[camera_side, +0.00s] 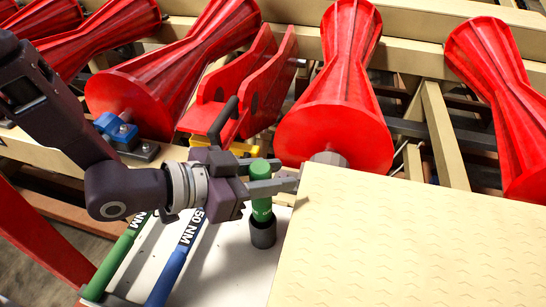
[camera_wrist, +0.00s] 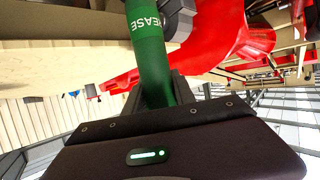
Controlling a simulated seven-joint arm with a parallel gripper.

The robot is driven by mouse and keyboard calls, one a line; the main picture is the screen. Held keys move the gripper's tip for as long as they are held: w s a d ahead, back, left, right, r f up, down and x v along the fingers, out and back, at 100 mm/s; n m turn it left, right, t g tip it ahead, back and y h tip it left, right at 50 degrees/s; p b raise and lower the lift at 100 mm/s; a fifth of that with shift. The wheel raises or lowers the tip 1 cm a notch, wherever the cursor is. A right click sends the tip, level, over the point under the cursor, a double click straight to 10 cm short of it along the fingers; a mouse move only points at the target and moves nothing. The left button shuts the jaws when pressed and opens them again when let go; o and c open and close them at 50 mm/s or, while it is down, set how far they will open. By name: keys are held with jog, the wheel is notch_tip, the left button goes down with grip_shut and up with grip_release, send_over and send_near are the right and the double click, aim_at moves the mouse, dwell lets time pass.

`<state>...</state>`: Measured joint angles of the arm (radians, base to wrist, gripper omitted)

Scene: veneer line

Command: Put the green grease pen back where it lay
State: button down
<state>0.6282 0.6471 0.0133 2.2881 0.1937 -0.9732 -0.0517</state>
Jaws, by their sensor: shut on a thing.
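The green grease pen (camera_side: 262,208) stands roughly upright in my gripper (camera_side: 272,182) in the side view. My gripper is shut on its upper part, with its fingers pointing right. A short dark cylinder (camera_side: 263,234) is at the pen's lower end, above or on the white panel (camera_side: 235,265); I cannot tell whether it is part of the pen or a separate holder. In the wrist view the green pen (camera_wrist: 148,45) runs up from between the fingers (camera_wrist: 162,92), with white lettering on it partly cut off.
A green-handled tool (camera_side: 120,255) and a blue-handled tool (camera_side: 178,258), both marked NM, lie left of the pen. A pale sheet (camera_side: 420,240) is close at right. Red rollers (camera_side: 335,120) and a red bracket (camera_side: 245,85) stand behind.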

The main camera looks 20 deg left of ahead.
jog(key=shift+f, duration=0.6)
jog(key=c, duration=0.9)
grip_release()
jog(key=shift+c, duration=0.2)
jog(key=v, duration=0.7)
